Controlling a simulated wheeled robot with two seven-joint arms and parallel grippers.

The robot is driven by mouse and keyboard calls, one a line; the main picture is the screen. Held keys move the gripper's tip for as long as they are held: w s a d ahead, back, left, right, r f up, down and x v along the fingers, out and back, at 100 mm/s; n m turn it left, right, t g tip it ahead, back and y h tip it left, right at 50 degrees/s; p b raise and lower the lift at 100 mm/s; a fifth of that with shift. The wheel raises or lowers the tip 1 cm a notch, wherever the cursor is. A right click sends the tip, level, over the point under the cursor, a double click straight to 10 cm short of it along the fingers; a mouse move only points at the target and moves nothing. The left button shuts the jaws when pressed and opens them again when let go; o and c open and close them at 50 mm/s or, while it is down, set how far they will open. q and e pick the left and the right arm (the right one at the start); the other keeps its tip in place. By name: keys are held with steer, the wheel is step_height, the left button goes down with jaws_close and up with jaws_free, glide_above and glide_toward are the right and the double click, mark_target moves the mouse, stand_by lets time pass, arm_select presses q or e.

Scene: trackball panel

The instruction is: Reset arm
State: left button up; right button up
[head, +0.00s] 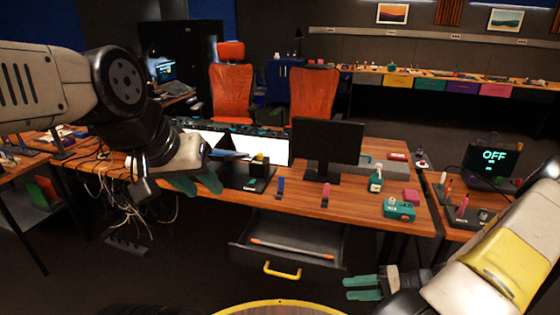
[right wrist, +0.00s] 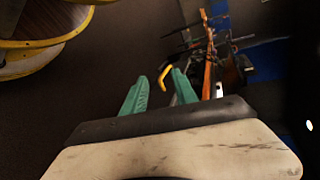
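My left gripper (head: 195,183) is at the left, above the front left part of the wooden desk (head: 300,207). Its green fingers are apart and I see nothing between them. My right gripper (head: 362,288) is low at the right, in front of the desk and right of the open drawer (head: 335,243). Its green fingers are apart and empty. They also show in the right wrist view (right wrist: 158,92), pointing towards the drawer's yellow handle (right wrist: 165,76), which lies beyond them.
A screen reading OFF (head: 493,157) is at the right.

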step_height(320, 180, up, 22)
steer(key=w+a+n+g+h, duration=0.1)
steer(key=a+n+g+h, duration=0.3)
steer(key=h, duration=0.3)
steer(key=s+a+r+t+h, duration=0.1)
steer(key=s+r+t+h, duration=0.1)
steer(key=r, duration=0.7)
steer(key=s+a+r+n+t+h, duration=0.1)
steer(key=s+r+t, duration=0.3)
steer(key=r, duration=0.6)
steer(key=shift+s+a+t+h, duration=0.4)
steer(key=shift+s+a+h, duration=0.25)
steer(key=shift+s, duration=0.5)
steer(key=shift+o, duration=0.3)
